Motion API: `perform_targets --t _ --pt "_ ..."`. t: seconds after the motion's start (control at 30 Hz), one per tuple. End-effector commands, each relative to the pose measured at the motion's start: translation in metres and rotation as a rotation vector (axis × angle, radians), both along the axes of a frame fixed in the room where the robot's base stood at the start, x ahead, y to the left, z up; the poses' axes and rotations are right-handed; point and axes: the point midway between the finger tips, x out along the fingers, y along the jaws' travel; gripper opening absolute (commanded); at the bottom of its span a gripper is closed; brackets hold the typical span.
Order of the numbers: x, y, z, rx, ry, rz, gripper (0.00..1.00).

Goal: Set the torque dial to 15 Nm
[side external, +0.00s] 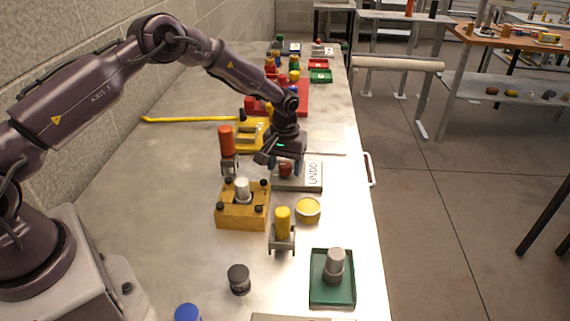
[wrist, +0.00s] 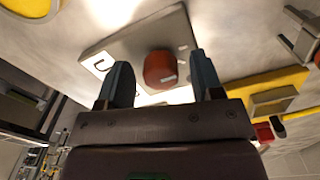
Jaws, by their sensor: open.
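My gripper (side external: 281,162) is open above the light plate (side external: 312,176) marked UNDO, with a red-brown round knob or button (side external: 285,170) on it. In the wrist view, the red knob (wrist: 160,70) shows between my two spread fingertips (wrist: 160,62), and they do not appear to grip it. The plate (wrist: 100,60) is partly hidden by my fingers. No 15 Nm mark is readable in either view, so I cannot tell which part is the torque dial. A dark round knob-like piece (side external: 238,279) stands apart near the front of the table.
A yellow block with a grey cylinder (side external: 242,207), a red-handled piece (side external: 227,145), a yellow-topped piece (side external: 282,225) and a yellow round tin (side external: 307,210) stand close by. A green tray (side external: 331,294) is at front right. Yellow and red trays (side external: 300,95) lie behind my gripper.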

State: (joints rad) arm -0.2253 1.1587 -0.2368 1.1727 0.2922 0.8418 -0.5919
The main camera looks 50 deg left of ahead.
Motion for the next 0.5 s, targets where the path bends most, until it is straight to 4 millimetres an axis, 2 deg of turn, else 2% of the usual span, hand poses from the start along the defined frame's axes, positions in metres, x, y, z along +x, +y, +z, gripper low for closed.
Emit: perform_targets --t 0.23,0.43,0.5 --pt "0.0001 0.0000 -0.0006 0.000 0.000 0.000 0.60" --pt "0.0000 0.0000 -0.0004 0.000 0.000 0.000 0.14" --pt "0.0000 0.0000 -0.0003 0.000 0.000 0.000 0.11"
